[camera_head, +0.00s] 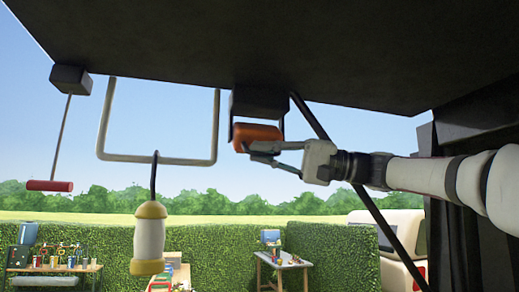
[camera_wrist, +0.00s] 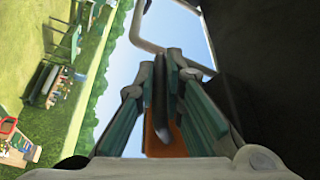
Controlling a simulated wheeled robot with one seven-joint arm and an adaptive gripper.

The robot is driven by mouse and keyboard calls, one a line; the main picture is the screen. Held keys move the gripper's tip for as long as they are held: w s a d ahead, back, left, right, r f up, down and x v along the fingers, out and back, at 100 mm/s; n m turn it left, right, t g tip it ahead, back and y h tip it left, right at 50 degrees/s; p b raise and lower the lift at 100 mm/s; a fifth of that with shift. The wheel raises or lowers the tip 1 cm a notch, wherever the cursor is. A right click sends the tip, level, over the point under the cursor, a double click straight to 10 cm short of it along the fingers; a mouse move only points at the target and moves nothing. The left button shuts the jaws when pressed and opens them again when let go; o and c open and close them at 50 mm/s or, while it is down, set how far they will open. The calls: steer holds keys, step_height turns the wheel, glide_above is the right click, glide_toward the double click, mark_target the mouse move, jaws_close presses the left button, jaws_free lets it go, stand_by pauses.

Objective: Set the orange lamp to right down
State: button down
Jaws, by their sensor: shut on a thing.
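The orange lamp (camera_head: 256,134), a short rounded orange body, sits at a dark bracket (camera_head: 259,103) under the black canopy in the head view. My gripper (camera_head: 262,150) reaches it from the right, with its fingers at its lower right side. In the wrist view the fingers of my gripper (camera_wrist: 160,80) are closed around a dark upright bar (camera_wrist: 160,90), with the orange body (camera_wrist: 158,135) between and behind them. The fingers hide part of the lamp, and I cannot tell exactly where they grip it.
A yellow and white lamp (camera_head: 149,240) hangs by a dark loop below a pale bent bar (camera_head: 160,160). A red handle (camera_head: 49,186) hangs from a rod at left. The black canopy (camera_head: 230,45) is close overhead, and a dark diagonal strut (camera_head: 340,155) passes by my arm.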

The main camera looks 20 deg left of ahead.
steer(key=shift+s+d+r+m, duration=0.15)
steer(key=shift+r+m, duration=0.1)
steer(key=shift+m, duration=0.3)
steer(key=shift+s+r+m, duration=0.15)
steer(key=shift+r+m, duration=0.05)
steer(key=shift+m, duration=0.35)
steer(key=c, duration=1.7)
jaws_free()
steer(key=shift+d, duration=0.1)
steer(key=v, duration=1.2)
steer(key=shift+s+r, duration=0.15)
steer(key=shift+r, duration=0.2)
steer(key=shift+h, duration=0.3)
